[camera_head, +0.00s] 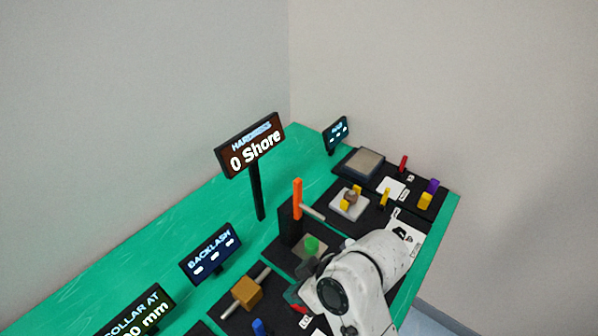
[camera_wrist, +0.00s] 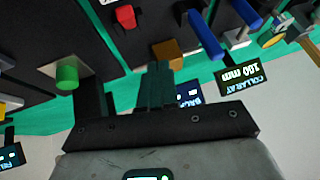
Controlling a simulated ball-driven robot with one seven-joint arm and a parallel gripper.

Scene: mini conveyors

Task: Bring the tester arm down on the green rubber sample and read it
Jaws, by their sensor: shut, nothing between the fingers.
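The green rubber sample (camera_head: 312,244) is a small green cylinder on a pale plate in the head view, left of my white arm. It also shows in the wrist view (camera_wrist: 67,75) at the left. The tester has a dark block (camera_head: 290,226), an upright orange piece (camera_head: 297,195) and a pale rod (camera_head: 313,213) sticking out to the right. The rod is raised behind the sample. The hardness display (camera_head: 250,147) reads 0 Shore.
An orange-brown block (camera_head: 247,292) on a rod stands in front of the tester. The backlash display (camera_head: 211,254) shows dashes. A white plate with yellow pieces (camera_head: 348,202) lies behind. Blue rods (camera_wrist: 205,35) and a red block (camera_wrist: 125,17) show in the wrist view.

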